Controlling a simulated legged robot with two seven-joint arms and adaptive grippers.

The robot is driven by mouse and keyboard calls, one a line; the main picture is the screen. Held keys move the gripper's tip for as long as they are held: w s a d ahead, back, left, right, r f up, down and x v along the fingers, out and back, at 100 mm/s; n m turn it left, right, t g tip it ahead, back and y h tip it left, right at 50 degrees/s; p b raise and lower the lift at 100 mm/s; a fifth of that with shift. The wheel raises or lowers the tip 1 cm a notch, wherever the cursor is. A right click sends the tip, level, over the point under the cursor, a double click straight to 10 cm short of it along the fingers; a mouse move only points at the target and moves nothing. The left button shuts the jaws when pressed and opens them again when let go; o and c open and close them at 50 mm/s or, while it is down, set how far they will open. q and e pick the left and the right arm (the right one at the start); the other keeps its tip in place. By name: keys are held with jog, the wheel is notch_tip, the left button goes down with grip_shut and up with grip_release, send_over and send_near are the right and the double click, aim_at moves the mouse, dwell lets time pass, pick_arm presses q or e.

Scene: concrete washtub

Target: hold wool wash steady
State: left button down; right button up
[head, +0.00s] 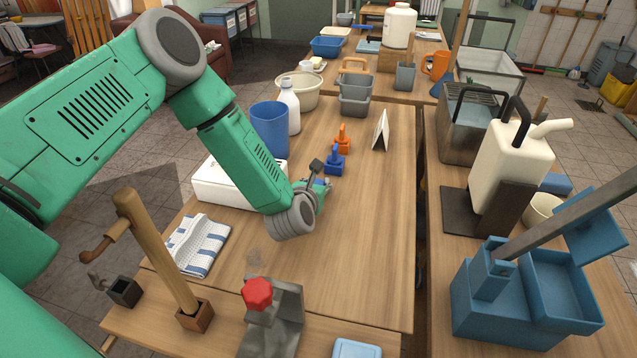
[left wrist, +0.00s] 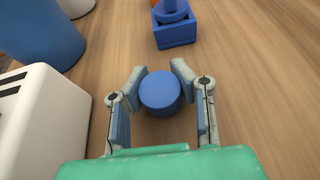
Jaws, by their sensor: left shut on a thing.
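My left gripper (head: 318,182) is low over the wooden table, right of the white box. In the left wrist view my left gripper (left wrist: 160,76) has its two fingers on either side of a round blue-topped thing (left wrist: 160,92), shut on it. Only its flat blue top shows clearly. I cannot tell for sure that it is the wool wash, as no label shows. In the head view it is mostly hidden by the gripper. A white bottle (head: 289,108) stands farther back, beside a blue bin (head: 269,128). My right gripper is not in view.
The white box (head: 222,184) is close on the left. A small blue square-based piece (head: 335,163) and an orange one (head: 343,138) stand just beyond the gripper. A red-knobbed clamp (head: 258,294) stands at the front. The table's right part is clear.

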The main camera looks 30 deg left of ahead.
pick_arm(q)
jog(key=shift+f+b, duration=0.35)
jog(key=shift+f, duration=0.1)
jog(key=c, duration=1.4)
grip_release()
jog(key=shift+s, duration=0.1)
jog(key=shift+o, duration=0.2)
